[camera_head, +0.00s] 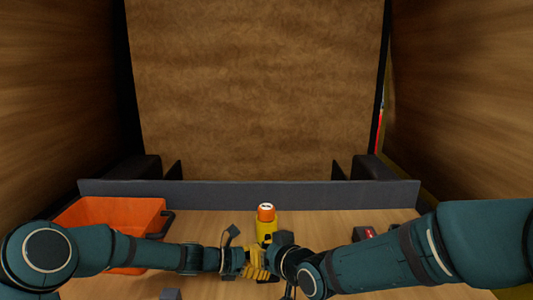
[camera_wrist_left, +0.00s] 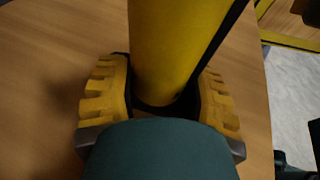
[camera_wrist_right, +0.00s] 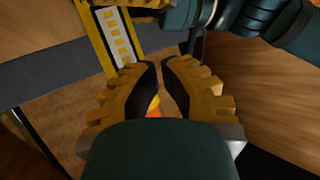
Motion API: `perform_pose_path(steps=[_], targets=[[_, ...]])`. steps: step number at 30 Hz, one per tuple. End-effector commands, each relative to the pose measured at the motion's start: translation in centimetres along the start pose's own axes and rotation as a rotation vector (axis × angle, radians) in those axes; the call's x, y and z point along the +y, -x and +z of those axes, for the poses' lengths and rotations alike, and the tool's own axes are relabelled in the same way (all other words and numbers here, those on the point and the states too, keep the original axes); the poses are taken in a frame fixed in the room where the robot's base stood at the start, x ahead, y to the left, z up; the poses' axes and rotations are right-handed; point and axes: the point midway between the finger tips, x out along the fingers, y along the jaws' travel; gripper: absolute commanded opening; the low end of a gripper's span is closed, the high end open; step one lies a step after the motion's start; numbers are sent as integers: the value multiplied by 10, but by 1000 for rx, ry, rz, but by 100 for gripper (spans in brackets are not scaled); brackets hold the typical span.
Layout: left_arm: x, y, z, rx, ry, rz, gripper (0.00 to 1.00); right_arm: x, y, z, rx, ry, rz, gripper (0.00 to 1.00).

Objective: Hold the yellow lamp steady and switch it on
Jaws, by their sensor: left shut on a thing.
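The yellow lamp (camera_head: 265,229) with an orange top stands upright on the table near the middle. In the left wrist view its yellow body (camera_wrist_left: 172,50) lies between the finger pads. My left gripper (camera_head: 253,265) is shut on it low on the body; it also shows in the left wrist view (camera_wrist_left: 165,105). My right gripper (camera_head: 284,240) is just right of the lamp. In the right wrist view its fingers (camera_wrist_right: 160,68) are a narrow gap apart, with a bit of orange seen beyond the gap. The lamp's switch cannot be made out.
An orange bin (camera_head: 110,212) stands at the left of the wooden table (camera_head: 210,225). A small dark and red object (camera_head: 366,233) lies at the right, near my right forearm. A low grey wall (camera_head: 250,194) closes the table's back. A grey block (camera_head: 170,294) is at the front left.

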Motion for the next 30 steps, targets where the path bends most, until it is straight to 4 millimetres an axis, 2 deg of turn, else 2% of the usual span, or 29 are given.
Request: perform_pose_path(steps=[30], targets=[[0,0,-1,1,0,0,23,4,-7,-4,0,0,0,0]])
